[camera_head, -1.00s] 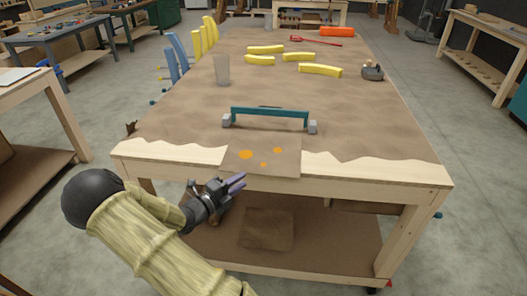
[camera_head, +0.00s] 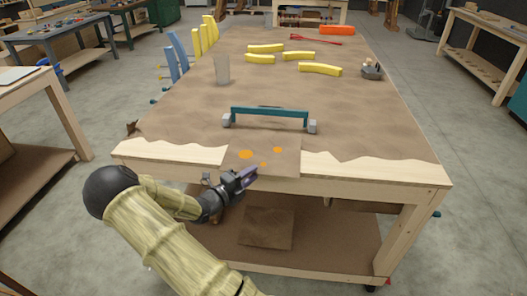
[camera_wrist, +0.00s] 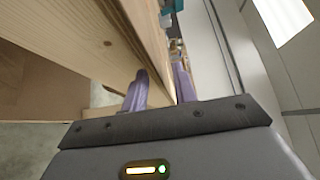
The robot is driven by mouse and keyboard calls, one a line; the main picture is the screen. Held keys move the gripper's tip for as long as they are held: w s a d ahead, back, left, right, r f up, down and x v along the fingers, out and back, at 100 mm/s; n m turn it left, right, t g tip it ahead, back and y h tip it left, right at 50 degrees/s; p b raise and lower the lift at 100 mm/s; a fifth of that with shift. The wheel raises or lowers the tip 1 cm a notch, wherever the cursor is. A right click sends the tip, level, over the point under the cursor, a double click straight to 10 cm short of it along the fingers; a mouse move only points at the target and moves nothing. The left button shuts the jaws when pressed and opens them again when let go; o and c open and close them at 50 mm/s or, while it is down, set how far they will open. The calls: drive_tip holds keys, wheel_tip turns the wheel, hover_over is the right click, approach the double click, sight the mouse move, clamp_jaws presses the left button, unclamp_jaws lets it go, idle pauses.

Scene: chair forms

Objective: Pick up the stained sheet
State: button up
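The stained sheet (camera_head: 284,164) is a brown square with orange spots. It lies at the front edge of the workbench and its near part reaches out over the pale wooden edge. My gripper (camera_head: 247,177) is just in front of the bench, by the sheet's lower left corner. In the wrist view the two purple fingers (camera_wrist: 160,88) stand apart, with a wooden edge running up between and beyond them. I cannot tell from either view whether a finger touches the sheet.
A teal-barred clamp-like piece (camera_head: 268,112) stands right behind the sheet. A clear cup (camera_head: 222,70), yellow curved pieces (camera_head: 320,69) and a red tool (camera_head: 315,40) are farther back. Below, a brown square (camera_head: 266,228) lies on the lower shelf (camera_head: 335,250).

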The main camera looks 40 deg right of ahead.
clamp_jaws()
wheel_tip(320, 180, up, 10)
idle(0.6)
drive_tip(key=shift+w, duration=0.1)
idle(0.8)
